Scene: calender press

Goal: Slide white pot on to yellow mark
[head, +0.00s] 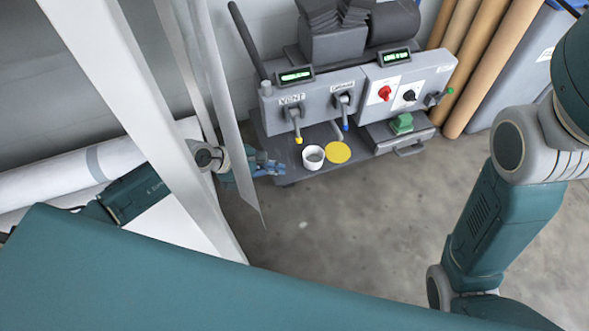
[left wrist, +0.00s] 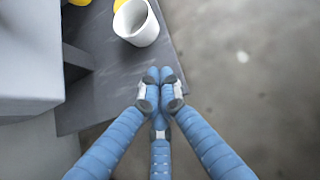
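The white pot (head: 313,158) stands upright on the dark grey shelf at the front of the machine. The round yellow mark (head: 338,153) lies flat just right of the pot, which is beside it and perhaps slightly overlaps its left edge in view. My left gripper (head: 272,167), with blue fingers, is left of the pot with a gap between them. In the left wrist view the gripper (left wrist: 160,76) has its fingertips together with nothing between them, and the pot (left wrist: 142,27) is just ahead, slightly left. My right gripper is out of view.
Levers with a yellow tip (head: 298,139) and a blue tip (head: 345,126) hang just behind the pot and mark. A green block (head: 402,123) sits further right. The grey shelf (left wrist: 95,53) ends at an edge over open floor. White uprights (head: 150,130) cross in front of my left arm.

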